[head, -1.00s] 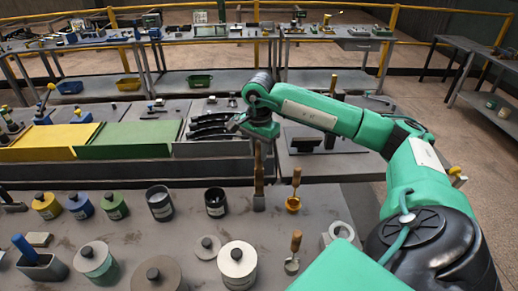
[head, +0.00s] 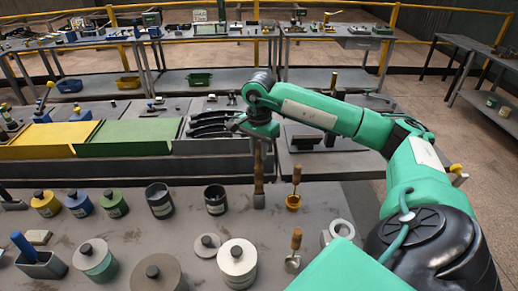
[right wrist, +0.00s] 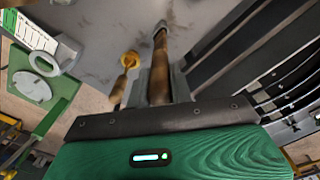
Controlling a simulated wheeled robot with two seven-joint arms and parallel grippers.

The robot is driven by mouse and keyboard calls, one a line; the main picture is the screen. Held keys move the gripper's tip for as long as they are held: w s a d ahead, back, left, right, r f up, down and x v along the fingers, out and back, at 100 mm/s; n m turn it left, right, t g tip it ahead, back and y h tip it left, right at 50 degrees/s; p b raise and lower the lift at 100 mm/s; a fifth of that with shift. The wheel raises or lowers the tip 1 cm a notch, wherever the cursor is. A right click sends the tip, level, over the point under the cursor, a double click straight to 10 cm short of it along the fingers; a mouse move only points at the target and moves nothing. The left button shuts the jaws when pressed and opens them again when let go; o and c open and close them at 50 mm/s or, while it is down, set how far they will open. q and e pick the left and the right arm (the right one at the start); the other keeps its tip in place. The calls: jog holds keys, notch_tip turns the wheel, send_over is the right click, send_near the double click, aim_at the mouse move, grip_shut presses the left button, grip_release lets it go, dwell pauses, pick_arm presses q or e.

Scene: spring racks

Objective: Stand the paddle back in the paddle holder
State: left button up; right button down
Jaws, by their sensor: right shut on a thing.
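The paddle (head: 258,172) has a long brown wooden handle and a grey lower end. It hangs upright below my right gripper (head: 258,133), which is shut on its upper part. The paddle's lower end is at the grey table; whether it touches is unclear. In the right wrist view the paddle (right wrist: 160,62) runs away from the right gripper (right wrist: 158,100) to its pale grey end. I cannot tell for sure which thing is the paddle holder; a grey box (head: 42,266) with a blue-handled tool stands at lower left. My left gripper is not in view.
Several lidded pots and a pale ring (head: 342,230) share the table. Behind are yellow and green panels (head: 140,132) and a black rack.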

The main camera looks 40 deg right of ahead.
aim_at(259, 168)
jog(key=shift+f+b, duration=2.9)
jog(key=shift+f, duration=0.85)
jog(key=c, duration=1.2)
grip_release()
jog(key=shift+o, duration=0.6)
jog(key=o, duration=0.4)
jog(key=shift+r+p, duration=1.9)
jog(key=shift+r, duration=1.65)
